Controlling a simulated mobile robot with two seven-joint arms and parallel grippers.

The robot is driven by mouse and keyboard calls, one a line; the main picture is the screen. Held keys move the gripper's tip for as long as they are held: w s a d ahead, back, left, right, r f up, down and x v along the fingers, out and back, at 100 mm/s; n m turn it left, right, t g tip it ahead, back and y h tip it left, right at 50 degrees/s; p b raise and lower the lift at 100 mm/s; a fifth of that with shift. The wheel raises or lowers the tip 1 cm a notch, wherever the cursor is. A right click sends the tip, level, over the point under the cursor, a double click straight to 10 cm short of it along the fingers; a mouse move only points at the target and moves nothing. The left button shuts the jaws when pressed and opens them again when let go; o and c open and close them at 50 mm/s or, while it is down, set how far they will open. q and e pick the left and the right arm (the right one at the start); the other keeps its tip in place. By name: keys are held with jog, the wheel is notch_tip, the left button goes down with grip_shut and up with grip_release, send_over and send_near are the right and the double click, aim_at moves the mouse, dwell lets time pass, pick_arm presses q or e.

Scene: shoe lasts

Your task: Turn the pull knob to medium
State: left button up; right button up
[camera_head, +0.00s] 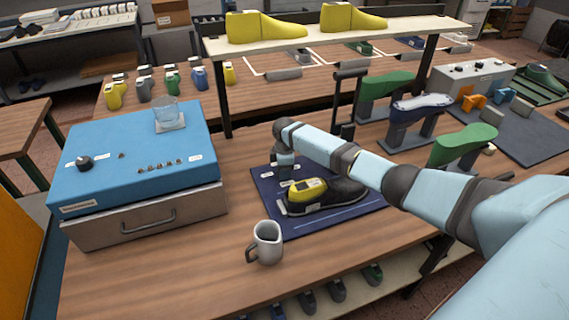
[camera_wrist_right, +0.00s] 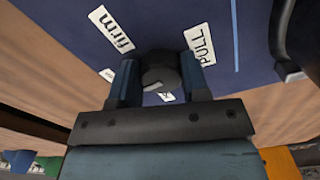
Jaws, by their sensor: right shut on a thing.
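The pull knob (camera_wrist_right: 160,70) is a dark round knob on the dark blue panel (camera_head: 318,222), beside white labels. In the right wrist view one label (camera_wrist_right: 110,28) reads "firm" and another (camera_wrist_right: 199,45) reads "PULL"; other labels are partly covered. My right gripper (camera_wrist_right: 159,78) has a finger on each side of the knob and is shut on it. In the head view my right gripper (camera_head: 285,172) points down at the panel's back left, and hides the knob. I cannot make out the knob's setting. My left gripper is not in view.
A black shoe with a yellow last (camera_head: 308,190) lies on the panel, close to my right gripper. A grey mug (camera_head: 266,243) stands in front. A blue box (camera_head: 120,185) with a black dial and a glass (camera_head: 166,113) is at left. Green lasts (camera_head: 464,143) stand at right.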

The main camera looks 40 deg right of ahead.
jog(key=shift+m+p, duration=0.45)
jog(key=shift+m, duration=0.25)
jog(key=o, duration=0.9)
jog(key=shift+r, duration=0.1)
notch_tip(320, 180, up, 14)
jog(key=shift+f+b, duration=0.15)
jog(key=shift+b, duration=0.2)
